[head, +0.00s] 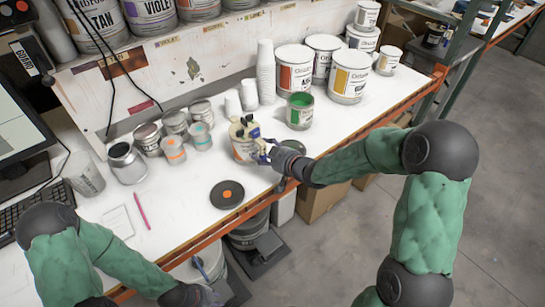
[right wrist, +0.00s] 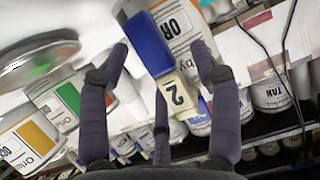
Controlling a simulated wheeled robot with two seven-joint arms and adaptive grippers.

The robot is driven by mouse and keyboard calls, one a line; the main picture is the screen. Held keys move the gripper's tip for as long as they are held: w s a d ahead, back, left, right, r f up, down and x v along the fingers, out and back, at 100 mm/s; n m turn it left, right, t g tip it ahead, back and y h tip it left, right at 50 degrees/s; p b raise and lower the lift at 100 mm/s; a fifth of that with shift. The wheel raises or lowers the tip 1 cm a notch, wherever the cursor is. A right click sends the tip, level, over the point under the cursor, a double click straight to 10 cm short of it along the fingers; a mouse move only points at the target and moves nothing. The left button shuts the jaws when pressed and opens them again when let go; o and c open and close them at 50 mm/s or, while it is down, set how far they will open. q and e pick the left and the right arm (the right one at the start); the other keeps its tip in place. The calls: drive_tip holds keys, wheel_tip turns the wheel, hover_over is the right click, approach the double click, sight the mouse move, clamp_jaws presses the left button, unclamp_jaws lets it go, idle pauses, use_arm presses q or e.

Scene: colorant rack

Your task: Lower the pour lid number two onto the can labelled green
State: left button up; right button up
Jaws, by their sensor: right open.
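Pour lid number two (head: 244,128), cream and blue, appears on top of a can with an orange label (head: 243,152). In the right wrist view its blue block (right wrist: 148,42) and cream tab marked "2" (right wrist: 178,96) show between my fingers, in front of the can marked "OR" (right wrist: 182,22). My right gripper (head: 262,150) is open around this handle; I cannot tell if a finger touches it. The green-labelled can (head: 299,113) stands open behind and to the right, with green paint inside. My left gripper (head: 207,292) is low at the bottom edge, its fingers unclear.
A dark disc with an orange centre (head: 227,194) lies on the white bench. Another dark disc (head: 293,146) lies partly behind my right gripper. Large cans (head: 349,76), white cups (head: 266,70) and small jars (head: 173,149) stand around. The front middle is mostly clear.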

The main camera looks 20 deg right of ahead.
drive_tip(key=shift+w+a+f, duration=0.1)
drive_tip(key=shift+w+a, duration=0.05)
drive_tip(key=shift+w, duration=0.1)
drive_tip(key=shift+c, duration=0.2)
clamp_jaws()
drive_tip(key=c, duration=0.9)
unclamp_jaws()
clamp_jaws()
drive_tip(key=shift+r, duration=0.25)
drive_tip(key=shift+r+p, duration=0.3)
